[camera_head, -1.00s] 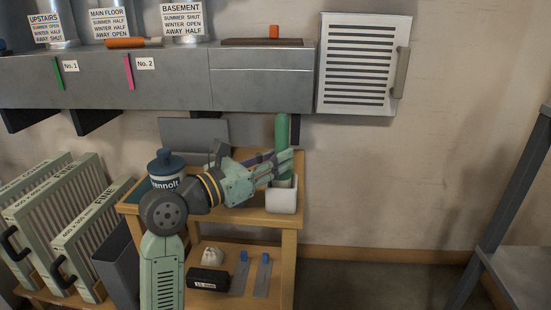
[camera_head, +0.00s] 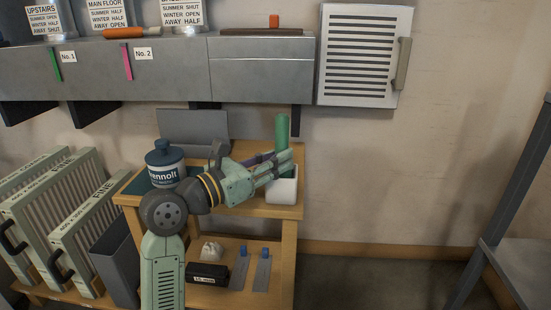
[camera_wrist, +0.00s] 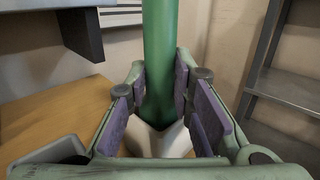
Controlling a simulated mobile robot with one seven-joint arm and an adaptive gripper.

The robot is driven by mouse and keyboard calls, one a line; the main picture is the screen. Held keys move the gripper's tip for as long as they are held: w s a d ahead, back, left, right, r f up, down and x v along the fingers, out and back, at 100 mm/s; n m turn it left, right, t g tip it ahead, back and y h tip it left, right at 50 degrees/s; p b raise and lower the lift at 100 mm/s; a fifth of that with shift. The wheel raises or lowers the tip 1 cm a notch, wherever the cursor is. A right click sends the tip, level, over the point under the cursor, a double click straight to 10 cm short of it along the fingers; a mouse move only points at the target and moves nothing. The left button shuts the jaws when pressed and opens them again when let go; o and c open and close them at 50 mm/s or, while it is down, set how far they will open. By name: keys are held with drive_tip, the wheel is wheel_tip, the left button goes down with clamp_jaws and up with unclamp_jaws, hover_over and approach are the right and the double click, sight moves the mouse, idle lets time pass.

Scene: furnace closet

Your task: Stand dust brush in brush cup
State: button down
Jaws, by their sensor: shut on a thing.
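The dust brush shows as an upright green handle (camera_head: 282,132) above the bench; it also fills the middle of the wrist view (camera_wrist: 159,45). My gripper (camera_head: 283,163) comes from the left and is shut on the brush, with a purple-padded finger on each side of it. The white brush cup (camera_head: 282,192) stands on the bench's right end, directly below the gripper. The brush's lower end is hidden by the fingers and the cup's wall. In the wrist view the cup (camera_wrist: 158,146) shows between the fingers. I cannot tell whether the brush touches the cup's bottom.
A wooden bench (camera_head: 240,209) holds a blue-lidded tub (camera_head: 165,165) left of the cup. A grey duct (camera_head: 150,75) hangs above and behind. Pleated filters (camera_head: 60,220) lean at the left. A metal rack (camera_head: 500,220) stands at the right, with clear floor between it and the bench.

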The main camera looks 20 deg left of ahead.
sight(277, 141)
drive_tip(key=shift+f, duration=0.25)
drive_tip(key=shift+s+f+b, duration=0.15)
drive_tip(key=shift+f+b, duration=0.2)
drive_tip(key=shift+b, duration=0.25)
drive_tip(key=shift+f, duration=0.2)
drive_tip(key=shift+a+r, duration=0.1)
drive_tip(key=shift+r, duration=0.25)
drive_tip(key=shift+r+p, duration=1.7)
drive_tip(key=shift+r, duration=0.7)
drive_tip(key=shift+d+b, duration=0.2)
drive_tip(key=shift+b, duration=0.3)
drive_tip(key=shift+f+b, duration=1.75)
drive_tip(key=shift+f, duration=0.25)
